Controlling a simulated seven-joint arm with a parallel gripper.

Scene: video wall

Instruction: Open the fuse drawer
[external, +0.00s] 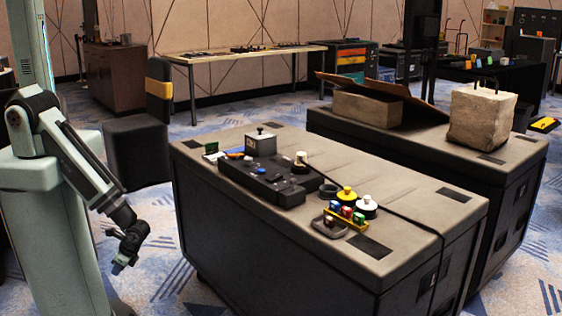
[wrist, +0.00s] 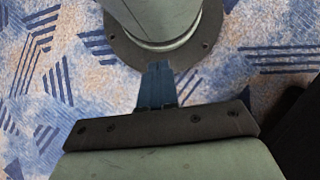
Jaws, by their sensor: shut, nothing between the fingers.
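My gripper (external: 119,268) hangs low at the left, above the carpet and apart from the near black case (external: 300,250). In the wrist view its blue fingers (wrist: 157,84) are together and hold nothing. I cannot make out a fuse drawer for certain. On the case top lies a long dark device (external: 265,182), with a grey box with a knob (external: 261,143) at its back. A yellow rack (external: 346,219) with several small coloured blocks stands near the case's right end. No object on the case shows in the wrist view.
A yellow-topped jar (external: 347,194), a white-topped jar (external: 367,206) and a black ring (external: 328,191) sit near the rack. A second case (external: 430,145) behind bears a stone-like block (external: 481,118). Blue-patterned carpet (external: 155,288) is open between my arm and the near case.

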